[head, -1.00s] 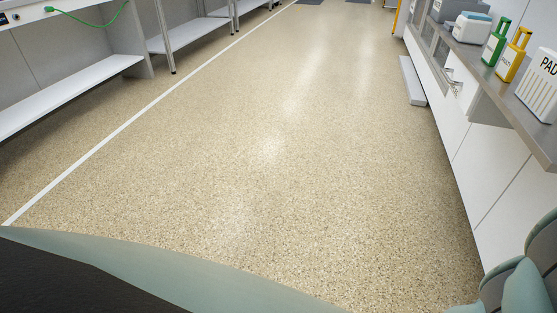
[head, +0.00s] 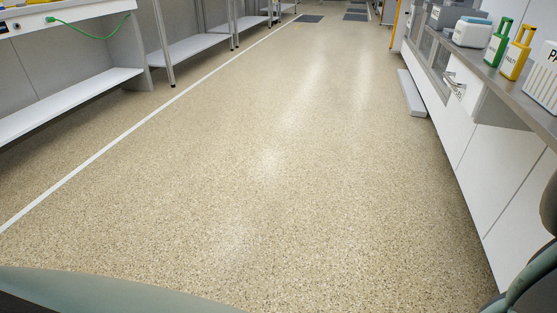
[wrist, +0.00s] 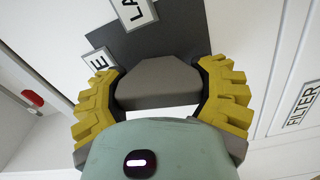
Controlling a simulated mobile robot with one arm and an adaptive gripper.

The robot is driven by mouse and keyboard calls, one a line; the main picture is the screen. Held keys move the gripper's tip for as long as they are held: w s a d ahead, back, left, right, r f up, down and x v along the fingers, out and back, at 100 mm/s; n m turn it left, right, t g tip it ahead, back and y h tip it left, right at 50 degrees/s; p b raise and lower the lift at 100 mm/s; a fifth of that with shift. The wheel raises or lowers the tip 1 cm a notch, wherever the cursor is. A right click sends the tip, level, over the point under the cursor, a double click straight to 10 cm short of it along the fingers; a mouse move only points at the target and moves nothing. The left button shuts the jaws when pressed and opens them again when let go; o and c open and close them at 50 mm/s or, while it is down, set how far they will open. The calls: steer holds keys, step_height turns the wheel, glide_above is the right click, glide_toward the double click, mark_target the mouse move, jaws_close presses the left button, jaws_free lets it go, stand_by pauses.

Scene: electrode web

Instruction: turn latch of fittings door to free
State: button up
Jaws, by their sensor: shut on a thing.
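In the wrist view, a grey block-shaped latch handle (wrist: 158,82) lies in front of a dark grey plate (wrist: 178,35). The handle's pointing direction is not clear from here. The latch and my gripper's fingers do not show in the head view.
A white panel labelled "FILTER" (wrist: 301,104) is at the wrist view's right, a red part (wrist: 32,99) at its left. In the head view, a counter (head: 490,76) at right holds green (head: 497,45) and yellow (head: 517,54) containers. The floor (head: 260,170) is clear.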

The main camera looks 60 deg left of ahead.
steer(key=shift+w+a+n, duration=0.1)
steer(key=shift+n, duration=1)
steer(key=o, duration=1.2)
steer(key=shift+s, duration=0.2)
steer(key=v, duration=0.7)
steer(key=shift+s+a, duration=0.1)
